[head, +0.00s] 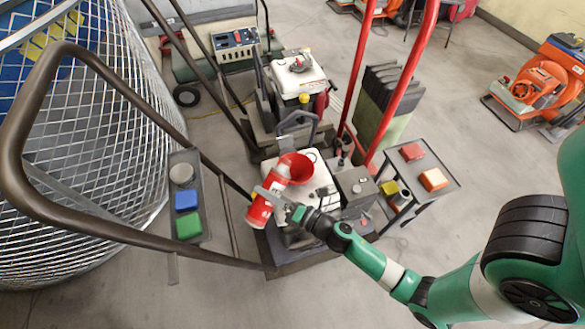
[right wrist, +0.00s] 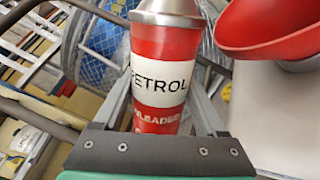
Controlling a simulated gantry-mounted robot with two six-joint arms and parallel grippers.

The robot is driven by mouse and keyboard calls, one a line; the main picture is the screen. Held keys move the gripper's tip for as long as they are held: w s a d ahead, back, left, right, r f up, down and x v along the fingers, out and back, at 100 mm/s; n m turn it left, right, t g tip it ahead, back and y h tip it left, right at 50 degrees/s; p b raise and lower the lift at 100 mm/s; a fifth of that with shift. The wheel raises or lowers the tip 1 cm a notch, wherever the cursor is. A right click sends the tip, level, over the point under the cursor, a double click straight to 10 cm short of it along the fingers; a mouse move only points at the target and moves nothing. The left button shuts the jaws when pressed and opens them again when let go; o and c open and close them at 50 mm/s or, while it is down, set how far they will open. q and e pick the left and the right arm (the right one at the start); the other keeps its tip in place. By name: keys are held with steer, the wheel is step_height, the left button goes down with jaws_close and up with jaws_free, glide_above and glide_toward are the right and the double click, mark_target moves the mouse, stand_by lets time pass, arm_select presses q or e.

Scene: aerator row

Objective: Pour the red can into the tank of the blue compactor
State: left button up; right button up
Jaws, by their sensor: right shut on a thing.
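My right gripper (head: 272,197) is shut on the red can (head: 259,212). In the right wrist view the can (right wrist: 165,65) shows a white band lettered "ETROL" and a silver shoulder at its upper end. The can is just left of a red funnel (head: 295,169), which also shows in the right wrist view (right wrist: 265,35). The funnel stands on the white tank (head: 322,178) of the nearest machine. I see no liquid stream. The can's opening is not visible, and its exact tilt is unclear. No clear blue body shows on this machine. My left gripper is not in view.
A brown bar handle (head: 30,100) loops around the left. A narrow tray (head: 205,222) with blue and green blocks lies left of the can. A cart (head: 430,165) stands right of the machine. Another white-tanked machine (head: 297,75) stands behind, near red bars (head: 405,75).

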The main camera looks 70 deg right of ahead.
mark_target(269, 186)
steer(key=shift+a+f+m, duration=0.25)
steer(key=shift+m, duration=0.05)
step_height(269, 186, up, 2)
steer(key=shift+a+r+m+p, duration=0.1)
steer(key=shift+a+m+p, duration=0.05)
steer(key=shift+m+p, duration=0.5)
steer(key=shift+r+m, duration=0.1)
steer(key=shift+m, duration=0.85)
steer(key=shift+r+m+p, duration=0.95)
steer(key=shift+m+p, duration=0.05)
steer(key=shift+p, duration=0.3)
steer(key=shift+r+m+p, duration=0.1)
steer(key=shift+m+p, duration=0.45)
steer(key=shift+m, duration=0.35)
steer(key=shift+s+d+r+m+p, duration=0.1)
steer(key=shift+d+r+m+p, duration=0.05)
steer(key=shift+d+m+p, duration=0.5)
stand_by(0.8)
steer(key=shift+s+d+r+m+p, duration=0.1)
steer(key=shift+d+r+m+p, duration=0.2)
steer(key=shift+r+m+p, duration=0.7)
steer(key=shift+d+r+m+p, duration=0.3)
steer(key=shift+m+p, duration=0.15)
steer(key=shift+p, duration=1.05)
